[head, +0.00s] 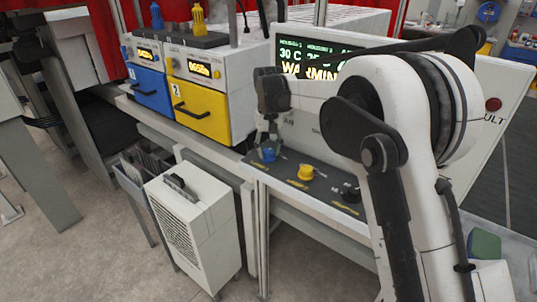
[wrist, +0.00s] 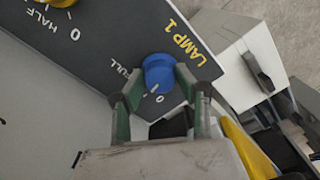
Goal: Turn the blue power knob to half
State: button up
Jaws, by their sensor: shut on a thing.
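The blue power knob (head: 268,155) sits at the left end of the dark control panel, under my gripper (head: 268,138). In the wrist view the blue knob (wrist: 158,70) stands beside the yellow "LAMP 1" label, with "FULL" and "0" printed around it. My gripper (wrist: 158,82) has its two green-lined fingers on either side of the knob and is shut on it. A small pale mark on the knob's near side seems to face the "0". The "HALF" print for this knob is not visible.
A yellow knob (head: 305,173) and a black knob (head: 349,193) are to the right on the same panel. A display reading "WARMING" (head: 310,62) stands behind. Blue (head: 150,90) and yellow (head: 205,108) drawer units are to the left; a white box unit (head: 195,225) stands below.

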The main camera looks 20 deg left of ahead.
aim_at(269, 151)
jog(key=shift+m+b, duration=0.35)
jog(key=shift+m, duration=0.55)
jog(key=o, duration=1.1)
jog(key=shift+o, duration=0.2)
notch_tip(269, 151, up, 12)
jog(key=shift+d, duration=0.1)
